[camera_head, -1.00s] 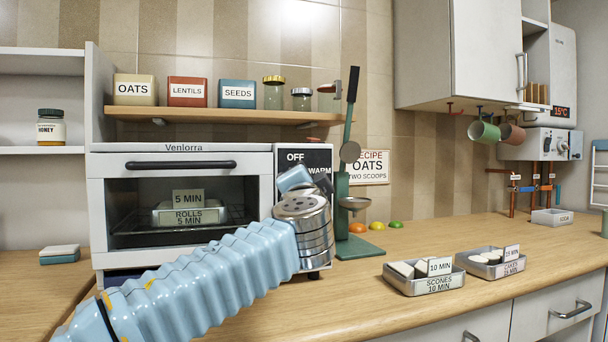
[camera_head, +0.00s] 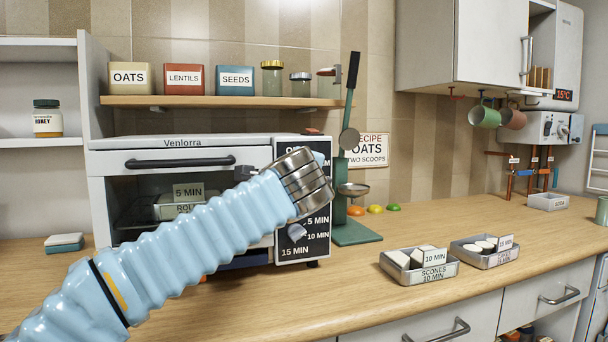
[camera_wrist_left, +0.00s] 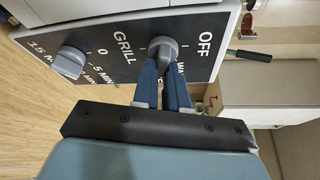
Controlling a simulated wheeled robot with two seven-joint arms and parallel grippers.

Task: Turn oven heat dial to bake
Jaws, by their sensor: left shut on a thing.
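The white oven (camera_head: 185,143) stands on the counter, with a black control panel (camera_head: 318,245) on its right side. In the left wrist view the grey upper heat dial (camera_wrist_left: 163,48) sits on this panel (camera_wrist_left: 120,22), among the labels OFF and GRILL and a partly covered label. My left gripper (camera_wrist_left: 164,72) is shut on the heat dial, a blue finger on either side. Where the dial points is hard to tell. In the head view my left wrist hides the dial and most of the gripper. My right gripper is not in view.
A lower timer dial (camera_head: 296,232) sits below, marked in minutes; it also shows in the left wrist view (camera_wrist_left: 70,62). A green scale-like stand (camera_head: 352,232) is close to the oven's right. Trays of scones (camera_head: 420,275) and cakes (camera_head: 484,258) lie further right.

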